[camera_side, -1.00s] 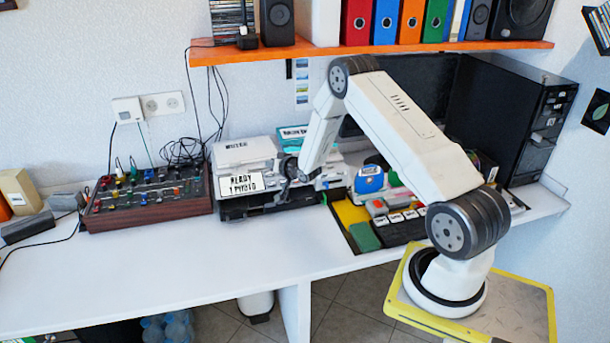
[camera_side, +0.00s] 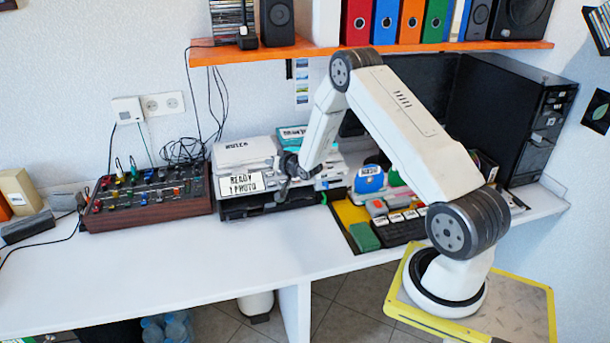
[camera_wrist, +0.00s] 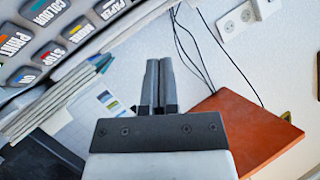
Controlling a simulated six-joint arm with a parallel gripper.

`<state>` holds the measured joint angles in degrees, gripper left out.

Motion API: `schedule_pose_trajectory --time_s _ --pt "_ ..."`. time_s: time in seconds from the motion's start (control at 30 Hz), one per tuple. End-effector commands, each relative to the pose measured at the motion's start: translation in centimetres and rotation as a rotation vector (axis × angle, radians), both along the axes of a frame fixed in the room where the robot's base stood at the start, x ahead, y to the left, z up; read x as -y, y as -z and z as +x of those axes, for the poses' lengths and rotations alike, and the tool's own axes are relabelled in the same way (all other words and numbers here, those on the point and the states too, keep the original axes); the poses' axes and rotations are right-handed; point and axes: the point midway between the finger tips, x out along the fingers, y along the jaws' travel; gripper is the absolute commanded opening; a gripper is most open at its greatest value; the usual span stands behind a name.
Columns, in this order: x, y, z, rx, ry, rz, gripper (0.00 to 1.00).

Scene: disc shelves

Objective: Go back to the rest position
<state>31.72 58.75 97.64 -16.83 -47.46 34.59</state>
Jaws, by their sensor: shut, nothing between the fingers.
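My gripper (camera_side: 283,183) is at the front of the printer (camera_side: 262,205) in the side view, beside the sign reading "READY 1 PHOTO" (camera_side: 247,184). In the wrist view my gripper (camera_wrist: 158,66) has its two dark fingers side by side with only a thin line between them, shut and empty. The wrist view also shows a slanted button panel (camera_wrist: 48,38) with labels such as "PRINT" and "STOP". Whether the fingertips touch the printer cannot be told from the side view.
A control box with coloured knobs (camera_side: 150,197) stands left of the printer. An orange shelf (camera_side: 400,48) with binders and speakers hangs above. The front of the white desk (camera_side: 190,262) is clear.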

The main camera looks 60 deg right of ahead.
Motion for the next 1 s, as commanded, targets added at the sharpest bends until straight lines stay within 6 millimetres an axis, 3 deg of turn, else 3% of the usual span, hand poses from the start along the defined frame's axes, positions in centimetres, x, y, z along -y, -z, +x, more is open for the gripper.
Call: schedule_pose_trajectory --time_s 0.27,0.47,0.77,1.0 --pt "-3.3 -1.8 -0.1 -0.105 -0.041 -0.021 0.0" --pt "-8.1 -3.9 -1.5 -0.259 -0.109 -0.05 0.0" --pt "-15.7 -6.6 -6.3 -0.506 -0.244 -0.094 0.0" --pt "-21.3 -8.2 -12.1 -0.696 -0.377 -0.126 0.0"
